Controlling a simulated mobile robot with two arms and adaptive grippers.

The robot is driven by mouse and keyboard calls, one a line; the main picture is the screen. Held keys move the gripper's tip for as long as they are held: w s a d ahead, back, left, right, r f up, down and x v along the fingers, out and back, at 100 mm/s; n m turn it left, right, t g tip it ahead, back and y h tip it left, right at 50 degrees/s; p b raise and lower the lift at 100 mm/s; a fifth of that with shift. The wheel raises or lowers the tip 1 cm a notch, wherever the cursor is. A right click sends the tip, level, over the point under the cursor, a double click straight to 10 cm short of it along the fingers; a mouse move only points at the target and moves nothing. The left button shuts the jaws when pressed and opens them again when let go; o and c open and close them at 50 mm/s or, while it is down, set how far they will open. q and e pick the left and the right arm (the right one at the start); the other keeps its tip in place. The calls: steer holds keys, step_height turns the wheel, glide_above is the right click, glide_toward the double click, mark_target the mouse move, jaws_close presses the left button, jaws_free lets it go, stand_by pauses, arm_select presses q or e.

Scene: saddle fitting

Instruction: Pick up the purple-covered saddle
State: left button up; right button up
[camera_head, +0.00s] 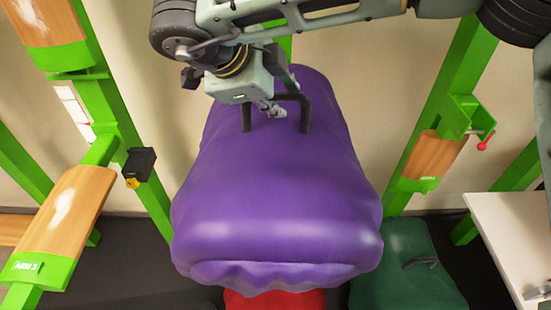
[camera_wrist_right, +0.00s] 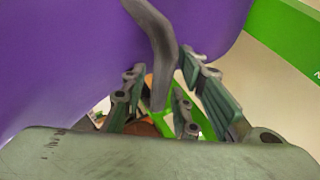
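The purple-covered saddle (camera_head: 275,190) fills the middle of the head view, its cover draped in folds at the near edge. A dark handle (camera_head: 306,115) stands up from its far part. My right gripper (camera_head: 272,108) is at this handle, reaching in from above. In the right wrist view the handle (camera_wrist_right: 158,40) runs down between the fingers of the gripper (camera_wrist_right: 163,85), with gaps on both sides, so it looks open around the handle. The purple cover (camera_wrist_right: 60,60) is close beside the fingers. My left gripper is in neither view.
A green-covered saddle (camera_head: 405,270) with a dark handle lies low at the right. Something red (camera_head: 275,300) shows under the purple cover. Green frames with wooden pads (camera_head: 65,215) stand left and right. A white table (camera_head: 515,235) is at the far right.

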steer(key=shift+w, duration=0.1)
jaws_close()
steer(key=shift+r, duration=0.15)
stand_by(0.3)
steer(key=shift+w+d, duration=0.1)
